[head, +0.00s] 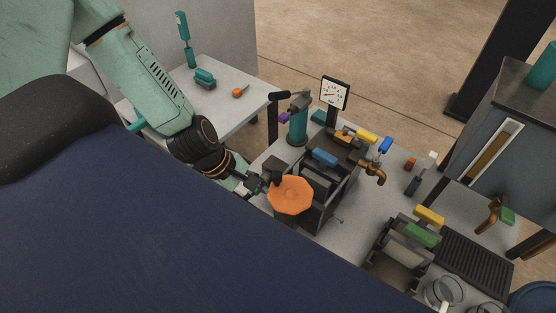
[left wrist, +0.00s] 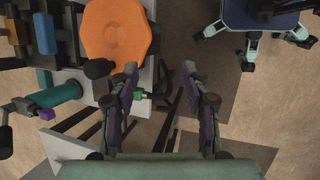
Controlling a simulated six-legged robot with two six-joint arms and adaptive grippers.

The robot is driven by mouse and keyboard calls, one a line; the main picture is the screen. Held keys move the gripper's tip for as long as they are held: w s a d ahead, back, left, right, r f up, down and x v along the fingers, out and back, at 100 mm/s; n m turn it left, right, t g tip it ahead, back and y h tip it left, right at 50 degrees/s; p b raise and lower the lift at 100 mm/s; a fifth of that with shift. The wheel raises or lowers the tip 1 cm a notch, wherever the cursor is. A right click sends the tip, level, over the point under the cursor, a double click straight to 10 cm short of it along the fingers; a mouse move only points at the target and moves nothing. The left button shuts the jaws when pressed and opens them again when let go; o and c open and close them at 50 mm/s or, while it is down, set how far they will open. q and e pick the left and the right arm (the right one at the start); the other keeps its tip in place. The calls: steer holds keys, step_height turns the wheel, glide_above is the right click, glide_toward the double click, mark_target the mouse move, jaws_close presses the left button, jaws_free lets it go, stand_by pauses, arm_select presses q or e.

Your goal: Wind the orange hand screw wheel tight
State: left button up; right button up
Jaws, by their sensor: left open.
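The orange hand screw wheel (head: 291,195) is an eight-sided disc on the near side of a dark press frame (head: 318,215). In the left wrist view the wheel (left wrist: 117,30) is at the upper left, and a black knob (left wrist: 98,68) shows at its lower edge. My left gripper (head: 267,182) is beside the wheel's left edge in the head view. In the left wrist view my left gripper (left wrist: 160,69) is open, with nothing between its fingers; the wheel lies beyond and left of the tips. I cannot tell whether a finger touches it. My right gripper is out of view.
A gauge (head: 334,93) and a teal cylinder (head: 297,127) stand behind the press. Brass taps with blue (head: 385,145) and green handles are to the right, with a glass jug (head: 443,291) at the front. A side table (head: 225,105) holds small tools.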

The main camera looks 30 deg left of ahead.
mark_target(277, 173)
arm_select(q)
steer(key=w+n+t+h+b, duration=0.1)
steer(key=w+n, duration=0.1)
steer(key=w+a+r+n+t+h+b, duration=0.1)
steer(key=w+n+b, duration=0.1)
steer(key=n, duration=0.1)
steer(key=w+a+r+n+b, duration=0.1)
steer(key=w+n+b, duration=0.1)
steer(key=w+n, duration=0.1)
steer(key=shift+a+r+t+h, duration=0.15)
steer(key=shift+t+h, duration=0.25)
steer(key=b, duration=0.1)
steer(key=d+f+b, duration=0.1)
steer(key=b, duration=0.1)
steer(key=shift+w+d, duration=0.2)
steer(key=shift+w, duration=0.1)
steer(key=b+x, duration=0.2)
steer(key=b, duration=0.1)
steer(key=shift+w+a, duration=0.1)
steer(key=shift+a, duration=0.1)
steer(key=b, duration=0.1)
steer(key=d+b, duration=0.1)
steer(key=shift+w+f+b, duration=0.2)
steer(key=shift+f+b, duration=0.1)
steer(key=shift+f, duration=0.05)
steer(key=shift+w+f, duration=0.1)
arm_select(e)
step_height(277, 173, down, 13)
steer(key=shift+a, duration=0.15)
